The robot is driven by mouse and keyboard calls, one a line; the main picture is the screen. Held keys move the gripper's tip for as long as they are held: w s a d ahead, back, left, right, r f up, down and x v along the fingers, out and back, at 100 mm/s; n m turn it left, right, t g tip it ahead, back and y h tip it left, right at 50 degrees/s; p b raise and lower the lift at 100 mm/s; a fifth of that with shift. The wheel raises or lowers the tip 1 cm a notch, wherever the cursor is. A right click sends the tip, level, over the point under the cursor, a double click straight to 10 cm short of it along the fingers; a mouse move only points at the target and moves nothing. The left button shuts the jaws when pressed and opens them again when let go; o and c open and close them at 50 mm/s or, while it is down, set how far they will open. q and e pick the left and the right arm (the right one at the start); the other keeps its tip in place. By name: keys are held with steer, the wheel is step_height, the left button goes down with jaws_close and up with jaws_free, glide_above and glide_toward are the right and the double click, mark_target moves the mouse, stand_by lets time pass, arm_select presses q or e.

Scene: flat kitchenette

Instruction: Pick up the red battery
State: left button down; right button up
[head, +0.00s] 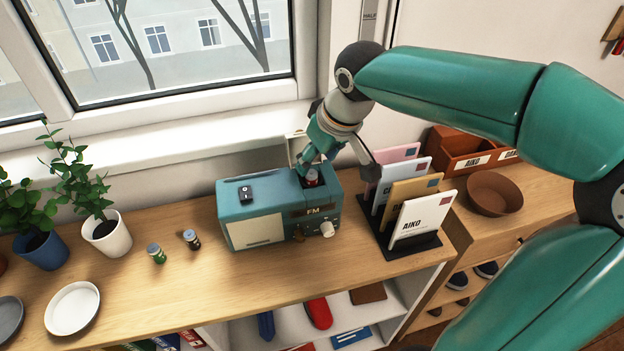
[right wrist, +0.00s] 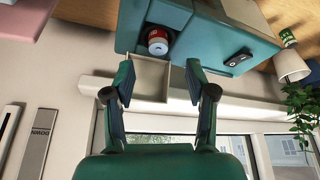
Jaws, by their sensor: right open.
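The red battery (head: 311,179) stands in an open compartment in the top of the teal radio (head: 265,213). In the right wrist view its round end, white with a red side (right wrist: 157,41), shows inside the compartment. The cream compartment lid (right wrist: 147,78) stands open beside it. My right gripper (head: 313,163) is just above the compartment. In the right wrist view its two fingers (right wrist: 160,76) are spread apart with nothing between them gripped, and the battery lies beyond the fingertips. My left gripper is not in view.
A green battery (head: 156,253) and a dark battery (head: 191,239) stand left of the radio. A letter rack (head: 413,246) is close on the right, with a brown bowl (head: 494,193) beyond. Potted plants (head: 107,234) and a white plate (head: 72,308) are at left. The window is behind.

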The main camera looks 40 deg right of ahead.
mark_target(312, 173)
steer(key=shift+p+x, duration=0.3)
steer(key=shift+x, duration=2.35)
steer(key=shift+s, duration=0.2)
jaws_close()
